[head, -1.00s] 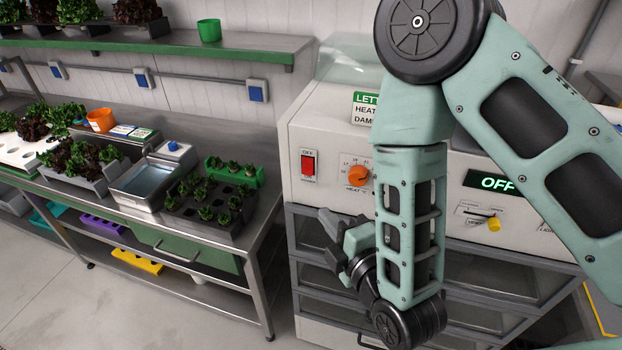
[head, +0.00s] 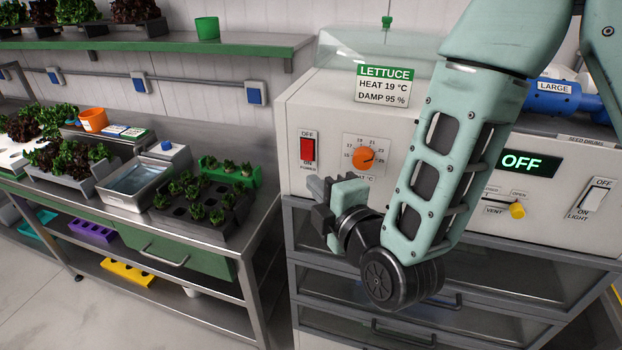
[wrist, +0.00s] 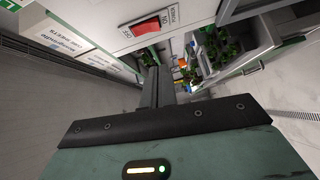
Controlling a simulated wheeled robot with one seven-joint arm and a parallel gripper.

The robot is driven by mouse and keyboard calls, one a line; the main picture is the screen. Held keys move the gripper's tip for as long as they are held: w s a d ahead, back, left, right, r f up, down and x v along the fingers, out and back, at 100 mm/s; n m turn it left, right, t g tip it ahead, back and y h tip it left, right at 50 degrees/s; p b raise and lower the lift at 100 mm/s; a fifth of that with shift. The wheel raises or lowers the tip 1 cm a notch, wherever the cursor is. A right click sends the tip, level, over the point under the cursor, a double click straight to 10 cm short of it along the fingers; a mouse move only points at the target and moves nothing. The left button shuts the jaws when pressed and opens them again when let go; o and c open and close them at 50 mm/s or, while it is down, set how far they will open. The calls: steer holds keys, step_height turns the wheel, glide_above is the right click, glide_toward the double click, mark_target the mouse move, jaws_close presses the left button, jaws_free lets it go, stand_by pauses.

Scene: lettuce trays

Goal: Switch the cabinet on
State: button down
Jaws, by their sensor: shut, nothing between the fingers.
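The white cabinet (head: 325,108) stands right of the bench. Its red power switch (head: 307,149) is at the front panel's left end, with OFF printed above and ON below. It also shows in the wrist view (wrist: 146,27). I cannot tell which way the rocker is tipped. The cabinet's dark display (head: 528,162) reads OFF. My gripper (head: 318,192) is below and slightly right of the power switch, apart from it. Its fingers are closed together and empty, and they show in the wrist view (wrist: 157,85) below the switch.
An orange heat dial (head: 364,159) is right of the power switch. A yellow vent slider (head: 517,210) and a white light switch (head: 597,196) are farther right. Drawers (head: 330,255) lie below. The bench with trays (head: 127,190) stands left, with a floor gap between.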

steer(key=shift+f+b, duration=0.25)
steer(key=shift+b, duration=0.15)
steer(key=p, duration=0.3)
glide_toward(304, 157)
steer(key=w+a, duration=0.3)
steer(key=w, duration=0.1)
steer(key=shift+w+f, duration=0.25)
steer(key=shift+w, duration=0.45)
steer(key=shift+f, duration=0.1)
steer(key=shift+w+f+b, duration=0.15)
steer(key=shift+w+b, duration=0.05)
steer(key=shift+b, duration=0.9)
steer(key=shift+d+p, duration=0.1)
steer(key=shift+p, duration=0.2)
